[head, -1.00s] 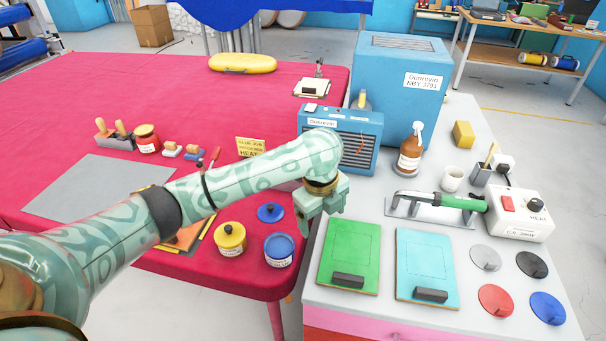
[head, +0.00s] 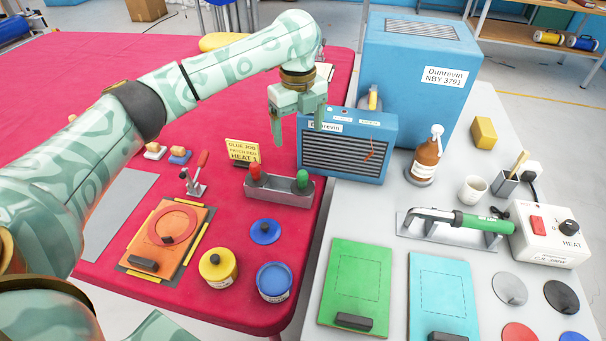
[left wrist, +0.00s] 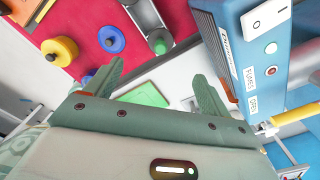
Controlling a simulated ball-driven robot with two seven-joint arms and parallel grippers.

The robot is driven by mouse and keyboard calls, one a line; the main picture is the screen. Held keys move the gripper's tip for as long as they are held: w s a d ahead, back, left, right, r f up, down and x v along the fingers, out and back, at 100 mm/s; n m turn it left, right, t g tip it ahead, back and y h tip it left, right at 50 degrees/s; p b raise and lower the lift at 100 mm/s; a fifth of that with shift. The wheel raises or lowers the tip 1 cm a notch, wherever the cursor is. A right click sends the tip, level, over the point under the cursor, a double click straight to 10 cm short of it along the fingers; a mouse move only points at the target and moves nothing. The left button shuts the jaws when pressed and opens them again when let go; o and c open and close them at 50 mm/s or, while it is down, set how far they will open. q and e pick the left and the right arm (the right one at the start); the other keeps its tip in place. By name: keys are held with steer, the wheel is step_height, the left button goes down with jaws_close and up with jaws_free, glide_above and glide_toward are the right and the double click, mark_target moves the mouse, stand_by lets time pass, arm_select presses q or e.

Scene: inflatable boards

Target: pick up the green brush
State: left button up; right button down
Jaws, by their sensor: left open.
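The green brush (head: 303,180) stands handle up at the right end of a grey tray (head: 278,197). A red-handled brush (head: 255,172) stands at the tray's left end. In the left wrist view the green brush (left wrist: 160,45) shows as a green knob at the end of the tray (left wrist: 147,15), beyond the fingers. My left gripper (head: 299,124) is open and empty, pointing down. In the head view it appears above the tray and in front of the blue heater; its exact height is unclear. My right gripper is not in view.
A yellow sign (head: 243,150) stands behind the tray. A blue lid (head: 265,232), a yellow pot (head: 218,267) and a blue pot (head: 274,281) sit in front.

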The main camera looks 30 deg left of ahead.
mark_target(302, 172)
arm_select(q)
step_height(302, 172, down, 10)
steer(key=b, duration=0.4)
steer(key=shift+d+b, duration=0.1)
steer(key=shift+b, duration=0.2)
steer(key=shift+s+f, duration=0.1)
steer(key=shift+f, duration=0.3)
steer(key=shift+d+f+b, duration=0.1)
steer(key=shift+f+b, duration=0.15)
steer(key=shift+b, duration=0.15)
steer(key=f+b, duration=0.3)
steer(key=f, duration=0.1)
steer(key=shift+d+f, duration=0.1)
steer(key=shift+d, duration=0.2)
steer(key=shift+f, duration=0.4)
steer(key=shift+r, duration=0.25)
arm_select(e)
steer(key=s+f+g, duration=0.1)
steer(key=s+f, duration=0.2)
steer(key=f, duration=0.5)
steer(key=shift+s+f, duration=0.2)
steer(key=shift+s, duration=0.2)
arm_select(q)
steer(key=c, duration=1.1)
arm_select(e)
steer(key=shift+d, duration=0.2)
